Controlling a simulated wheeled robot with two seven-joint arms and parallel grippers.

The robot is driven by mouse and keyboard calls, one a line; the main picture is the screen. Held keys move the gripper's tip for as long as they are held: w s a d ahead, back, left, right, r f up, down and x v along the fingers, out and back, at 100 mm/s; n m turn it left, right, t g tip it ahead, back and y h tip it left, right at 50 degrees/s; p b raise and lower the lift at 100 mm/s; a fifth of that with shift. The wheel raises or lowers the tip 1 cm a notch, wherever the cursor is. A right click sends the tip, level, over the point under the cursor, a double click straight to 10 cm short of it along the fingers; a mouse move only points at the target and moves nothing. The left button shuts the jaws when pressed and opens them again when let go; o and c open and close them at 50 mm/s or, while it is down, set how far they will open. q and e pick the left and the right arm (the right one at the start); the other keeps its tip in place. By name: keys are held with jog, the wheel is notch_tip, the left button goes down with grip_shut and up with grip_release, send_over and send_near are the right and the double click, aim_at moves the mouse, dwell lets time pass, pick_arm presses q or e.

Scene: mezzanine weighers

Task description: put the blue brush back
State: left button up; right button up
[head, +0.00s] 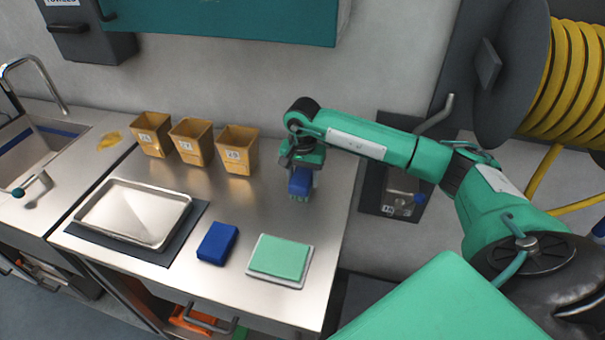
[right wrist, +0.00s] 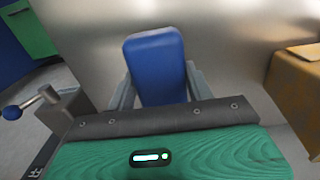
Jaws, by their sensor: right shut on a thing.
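My right gripper (head: 303,170) is shut on the blue brush (head: 299,185) over the right part of the steel bench, to the right of the tan bins. The brush points downward, with paler bristles at its lower end. In the right wrist view, the blue back of the brush (right wrist: 155,65) shows between the fingers. I cannot tell whether the bristles touch the bench. My left gripper is not in view.
On the steel bench (head: 268,210) are several tan bins (head: 237,152), a metal tray (head: 130,212) on a dark mat, a blue block (head: 217,243) and a green pad (head: 280,257) on a white base. A sink is at left. A wall unit with a lever (head: 397,190) and a yellow hose reel (head: 570,85) are at right.

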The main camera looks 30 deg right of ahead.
aim_at(303, 175)
jog(key=shift+f, duration=0.1)
jog(key=o, duration=0.9)
jog(key=shift+o, duration=0.2)
notch_tip(303, 175, up, 8)
jog(key=shift+f+b, duration=0.1)
jog(key=shift+b, duration=0.95)
